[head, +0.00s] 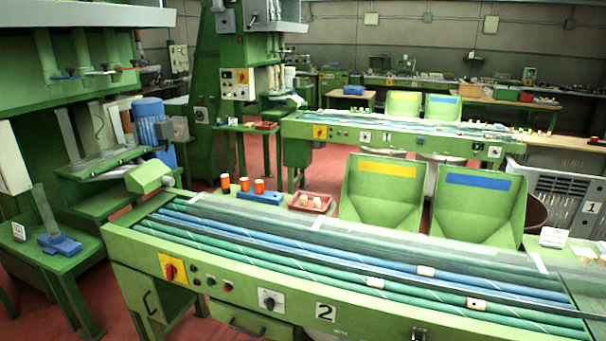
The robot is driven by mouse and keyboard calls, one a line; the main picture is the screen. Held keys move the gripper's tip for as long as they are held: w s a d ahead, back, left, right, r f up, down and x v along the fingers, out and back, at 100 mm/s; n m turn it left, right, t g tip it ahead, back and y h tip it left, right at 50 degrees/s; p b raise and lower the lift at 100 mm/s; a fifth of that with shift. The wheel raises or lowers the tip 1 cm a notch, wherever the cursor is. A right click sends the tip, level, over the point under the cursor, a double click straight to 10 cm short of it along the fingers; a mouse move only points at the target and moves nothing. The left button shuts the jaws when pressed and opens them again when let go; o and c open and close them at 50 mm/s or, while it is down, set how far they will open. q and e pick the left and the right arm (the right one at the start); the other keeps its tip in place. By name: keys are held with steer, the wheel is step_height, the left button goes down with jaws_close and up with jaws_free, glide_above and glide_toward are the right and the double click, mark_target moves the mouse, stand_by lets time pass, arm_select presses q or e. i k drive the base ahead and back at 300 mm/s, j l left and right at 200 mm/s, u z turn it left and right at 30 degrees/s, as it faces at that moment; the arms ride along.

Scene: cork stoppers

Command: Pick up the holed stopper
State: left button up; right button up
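Three small pale cork stoppers lie on the rollers of the near green machine (200,262). One stopper (426,271) is on a blue roller. Another stopper (375,282) lies to its left, nearer the front. A third stopper (477,304) lies front right and shows a small dark spot, which may be a hole; it is too small to be certain. I cannot make out a hole in the other two. Neither of my grippers is in view.
Two green chutes, one with a yellow label (387,168) and one with a blue label (484,182), stand behind the rollers. A red tray (311,203) with pale stoppers and several orange cups (242,184) are behind left. A grey crate (566,200) stands right.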

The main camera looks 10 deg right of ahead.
mark_target(471, 303)
steer(key=z, duration=1.45)
steer(key=i+l, duration=0.1)
steer(key=l+u, duration=0.05)
steer(key=l, duration=0.05)
